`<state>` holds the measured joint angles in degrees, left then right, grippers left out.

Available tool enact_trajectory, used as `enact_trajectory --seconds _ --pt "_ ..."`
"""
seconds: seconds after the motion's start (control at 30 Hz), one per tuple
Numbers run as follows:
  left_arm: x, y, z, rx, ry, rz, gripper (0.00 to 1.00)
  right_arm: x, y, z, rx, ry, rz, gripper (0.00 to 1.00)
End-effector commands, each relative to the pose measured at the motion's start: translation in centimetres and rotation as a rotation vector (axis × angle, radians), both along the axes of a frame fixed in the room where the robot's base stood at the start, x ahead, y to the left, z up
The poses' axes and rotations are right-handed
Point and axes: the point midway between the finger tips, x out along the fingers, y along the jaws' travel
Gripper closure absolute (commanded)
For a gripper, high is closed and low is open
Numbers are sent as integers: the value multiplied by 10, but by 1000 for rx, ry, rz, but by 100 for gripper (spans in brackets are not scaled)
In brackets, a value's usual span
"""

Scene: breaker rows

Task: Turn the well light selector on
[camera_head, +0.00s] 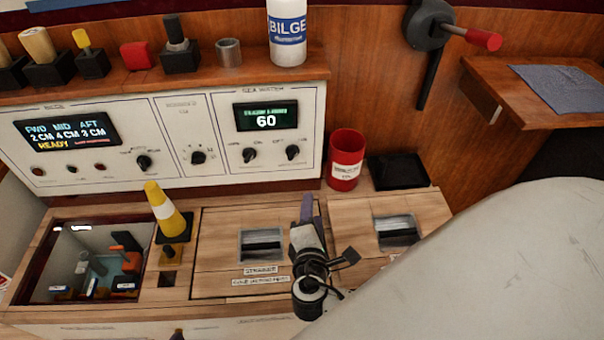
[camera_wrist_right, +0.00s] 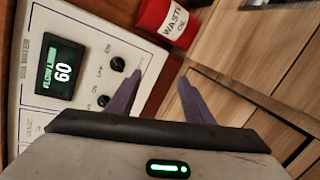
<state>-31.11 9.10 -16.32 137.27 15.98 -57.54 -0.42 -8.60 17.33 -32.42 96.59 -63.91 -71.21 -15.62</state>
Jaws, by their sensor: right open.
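The white control panel (camera_head: 225,110) at the back carries several black knobs. One knob (camera_head: 198,157) sits alone in the narrow middle section. Another knob (camera_head: 144,162) is in the left section, and two knobs (camera_head: 250,154) (camera_head: 292,152) are under the green "60" display. The small labels are too blurred to tell which is the well light selector. My right gripper (camera_head: 307,210) is in front of the panel's right end, above the wooden hatches. In the right wrist view its purple fingers (camera_wrist_right: 160,80) are apart and empty, pointing toward the panel's lower edge. My left gripper is out of view.
A red waste can (camera_head: 345,160) stands right of the panel, beside a black tray (camera_head: 398,171). A yellow-and-white cone (camera_head: 167,212) stands by the open well (camera_head: 45,245) at left. A shelf (camera_head: 190,80) with small items and a bilge bottle (camera_head: 287,32) overhangs the panel.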

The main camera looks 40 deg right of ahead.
Motion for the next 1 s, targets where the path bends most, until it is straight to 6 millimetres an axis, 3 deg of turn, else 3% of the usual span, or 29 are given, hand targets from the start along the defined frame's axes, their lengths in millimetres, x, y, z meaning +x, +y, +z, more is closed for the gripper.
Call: enact_trajectory --seconds 0.37,0.53,0.77,1.0 --pt "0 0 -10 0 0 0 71 -51 28 -51 465 66 -125 53" --pt "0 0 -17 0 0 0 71 -72 51 -70 672 85 -160 53" --pt "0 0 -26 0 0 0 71 -96 85 -86 952 89 -206 53" --pt "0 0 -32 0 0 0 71 -109 110 -88 1157 74 -237 53"
